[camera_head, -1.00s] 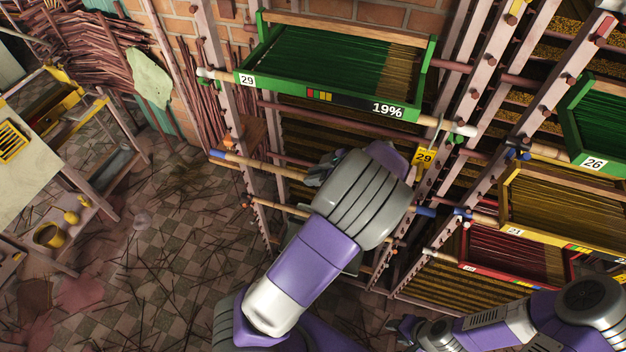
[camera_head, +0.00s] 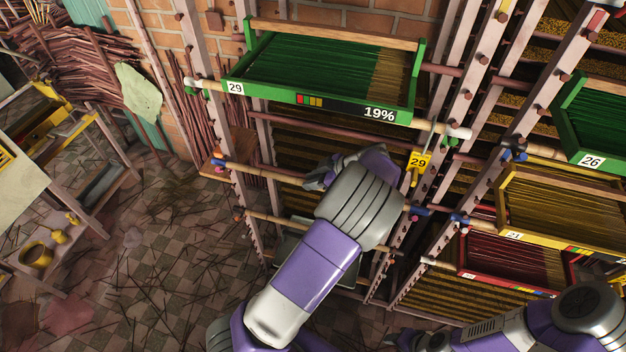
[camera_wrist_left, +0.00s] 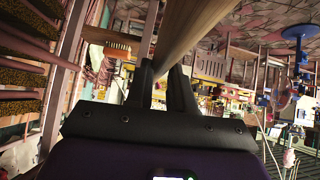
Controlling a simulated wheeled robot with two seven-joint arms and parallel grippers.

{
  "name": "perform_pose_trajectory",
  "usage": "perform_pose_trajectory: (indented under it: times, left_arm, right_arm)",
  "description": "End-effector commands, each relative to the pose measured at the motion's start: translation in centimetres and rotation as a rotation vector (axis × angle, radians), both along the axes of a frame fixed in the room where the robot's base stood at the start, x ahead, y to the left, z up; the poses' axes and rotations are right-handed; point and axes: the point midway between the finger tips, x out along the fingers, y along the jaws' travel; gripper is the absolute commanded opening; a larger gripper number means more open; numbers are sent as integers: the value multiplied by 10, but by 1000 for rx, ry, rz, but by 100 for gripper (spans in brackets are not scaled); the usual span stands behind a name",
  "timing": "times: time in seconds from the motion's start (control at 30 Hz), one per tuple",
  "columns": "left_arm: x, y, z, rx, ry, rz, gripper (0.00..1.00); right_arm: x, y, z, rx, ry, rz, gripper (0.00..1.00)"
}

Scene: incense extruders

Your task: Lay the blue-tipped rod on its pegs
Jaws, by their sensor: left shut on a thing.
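The blue-tipped rod (camera_head: 268,172) is a pale wooden pole. Its left blue end (camera_head: 219,162) shows against the left rack post, close to an orange peg (camera_head: 214,152). Its right blue end (camera_head: 418,210) shows near the right post, past my arm. My left gripper (camera_head: 318,180) is shut on the rod near its middle, with the wrist hiding part of the rod. In the left wrist view the rod (camera_wrist_left: 186,35) runs between the fingers (camera_wrist_left: 163,85). Whether the ends touch pegs I cannot tell. My right gripper (camera_head: 412,342) is partly in view at the bottom; its jaws are unclear.
A green tray (camera_head: 330,97) marked 29 hangs above the rod. A yellow tag (camera_head: 419,164) hangs at the right post. Another rod (camera_head: 275,219) lies below. Yellow (camera_head: 570,222) and red (camera_head: 510,277) trays stand right. The littered floor at left is open.

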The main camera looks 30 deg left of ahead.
Motion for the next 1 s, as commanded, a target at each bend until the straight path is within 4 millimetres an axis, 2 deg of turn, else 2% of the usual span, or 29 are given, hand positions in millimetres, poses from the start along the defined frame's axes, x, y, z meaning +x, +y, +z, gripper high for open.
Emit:
perform_pose_trajectory:
  times: [0.27, 0.3, 0.5, 0.7, 0.8, 1.0]
  left_arm:
    - [0, 0, 0, 0, -1, -1, 0]
    - [0, 0, 0, 0, -1, -1, 24]
    - [0, 0, 0, 0, 0, 0, 52]
    - [0, 0, 0, 0, 0, 0, 53]
    - [0, 0, -1, 0, 0, 0, 69]
    - [0, 0, -1, 0, 0, 0, 69]
  right_arm:
    - [0, 0, 0, 0, 0, 0, 43]
    - [0, 0, 0, 0, 0, 0, 43]
    - [0, 0, 0, 0, -1, 0, 43]
    - [0, 0, 0, 0, -1, 0, 43]
    - [0, 0, 0, 0, 0, 0, 43]
    - [0, 0, 0, 0, 0, 0, 43]
